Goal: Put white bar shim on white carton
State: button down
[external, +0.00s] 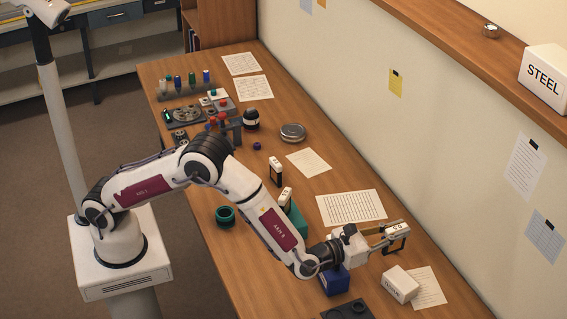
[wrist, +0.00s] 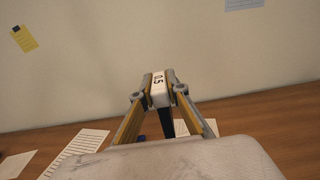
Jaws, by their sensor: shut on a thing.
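My gripper (external: 388,232) is shut on a white bar shim (external: 398,227), which has a white top and a dark frame-like part below. In the wrist view, the shim (wrist: 158,88) is pinched between the two fingertips (wrist: 159,93), and its top reads 0.5. The white carton (external: 400,283) stands on the table near the right end, with dark lettering on its front. The shim is in the air, apart from the carton, and appears above and behind it in the external view.
A blue box (external: 335,281) stands below my wrist, left of the carton. A dark tray (external: 347,311) is at the front edge. Two similar white-topped pieces (external: 276,172) (external: 286,198) stand further back, one on a teal block (external: 297,222). Paper (external: 428,287) lies beside the carton.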

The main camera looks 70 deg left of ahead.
dwell(0.3)
jog(key=shift+w+d+r, duration=0.15)
jog(key=shift+w+d, duration=1.35)
jog(key=shift+d, duration=0.05)
send_over(401, 279)
notch_tip(401, 279, down, 6)
jog(key=shift+f, duration=0.2)
jog(key=shift+f, duration=1.8)
jog(key=shift+f, duration=0.15)
jog(key=c, duration=2)
grip_release()
